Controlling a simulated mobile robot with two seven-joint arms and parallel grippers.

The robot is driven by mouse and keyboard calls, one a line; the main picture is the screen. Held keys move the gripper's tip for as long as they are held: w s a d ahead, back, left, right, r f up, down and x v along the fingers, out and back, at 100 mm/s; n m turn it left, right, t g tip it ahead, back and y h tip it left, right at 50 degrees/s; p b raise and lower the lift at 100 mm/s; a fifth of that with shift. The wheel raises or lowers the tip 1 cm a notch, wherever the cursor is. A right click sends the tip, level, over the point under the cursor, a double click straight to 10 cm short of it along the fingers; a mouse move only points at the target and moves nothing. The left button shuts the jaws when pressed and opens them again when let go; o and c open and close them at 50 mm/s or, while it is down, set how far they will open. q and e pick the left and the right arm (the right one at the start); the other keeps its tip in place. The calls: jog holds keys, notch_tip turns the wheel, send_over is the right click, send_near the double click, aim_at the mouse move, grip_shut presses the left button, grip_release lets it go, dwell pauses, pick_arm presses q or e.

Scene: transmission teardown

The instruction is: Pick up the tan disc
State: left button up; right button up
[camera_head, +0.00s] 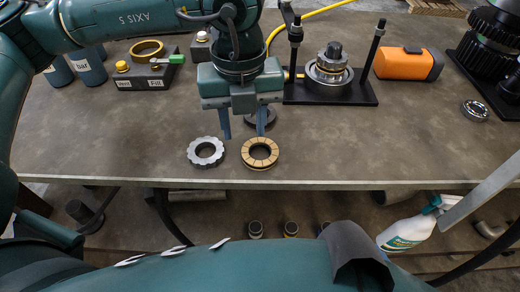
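The tan disc (260,164) is a ring with a dark hole and radial grooves. It lies flat near the front edge of the table, seemingly on top of another ring. My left gripper (243,132) points down just behind and above it. Its two blue-grey fingers are apart with nothing visible between them. I see no contact with the tan disc. My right gripper cannot be made out.
A grey notched ring (205,161) lies just left of the tan disc. A dark disc (266,120) is partly hidden by a finger. A black press stand (345,97) with a bearing stack and an orange case (408,64) stand behind right. The table (365,145) is clear front right.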

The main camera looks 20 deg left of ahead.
aim_at(246, 153)
pick_arm(q)
jog(key=shift+s+f+p, duration=0.15)
jog(key=shift+f+p, duration=0.35)
jog(key=shift+f, duration=2.2)
jog(key=shift+d, duration=0.1)
grip_shut()
